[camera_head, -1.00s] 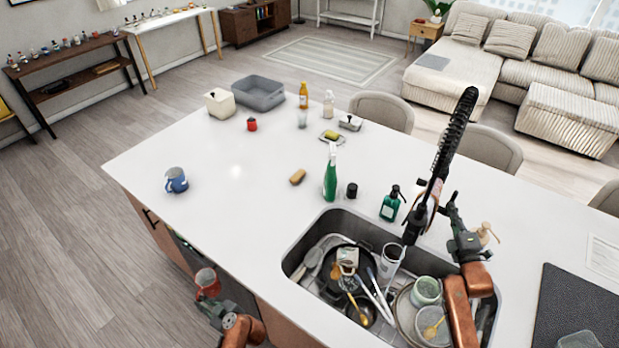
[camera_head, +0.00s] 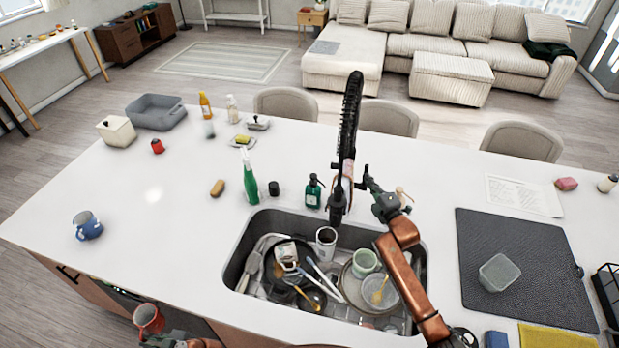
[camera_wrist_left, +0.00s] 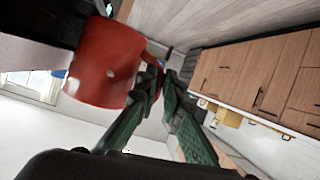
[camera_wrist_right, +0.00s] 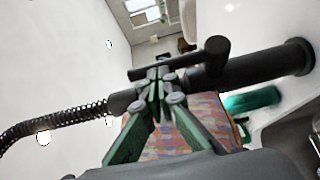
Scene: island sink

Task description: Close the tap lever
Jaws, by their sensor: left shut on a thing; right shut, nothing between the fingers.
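The black tap (camera_head: 350,125) with a coiled spring hose stands behind the sink. Its dark lever (camera_wrist_right: 205,62) sticks out from the tap body in the right wrist view. My right gripper (camera_head: 370,182) is at the tap's right side, beside the lever. In the right wrist view my right gripper (camera_wrist_right: 158,85) is shut and empty, its tips very close to the lever's base; contact cannot be told. My left gripper (camera_wrist_left: 160,82) is shut on a red mug (camera_wrist_left: 103,68), at the counter's front left. That mug also shows in the head view (camera_head: 149,317).
The sink (camera_head: 238,262) holds dishes, pans and a white cup (camera_head: 326,240). A green spray bottle (camera_head: 249,178) and a teal soap bottle (camera_head: 312,192) stand behind it. A dark mat (camera_head: 510,240) lies right. The left counter is mostly clear around a blue mug (camera_head: 87,226).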

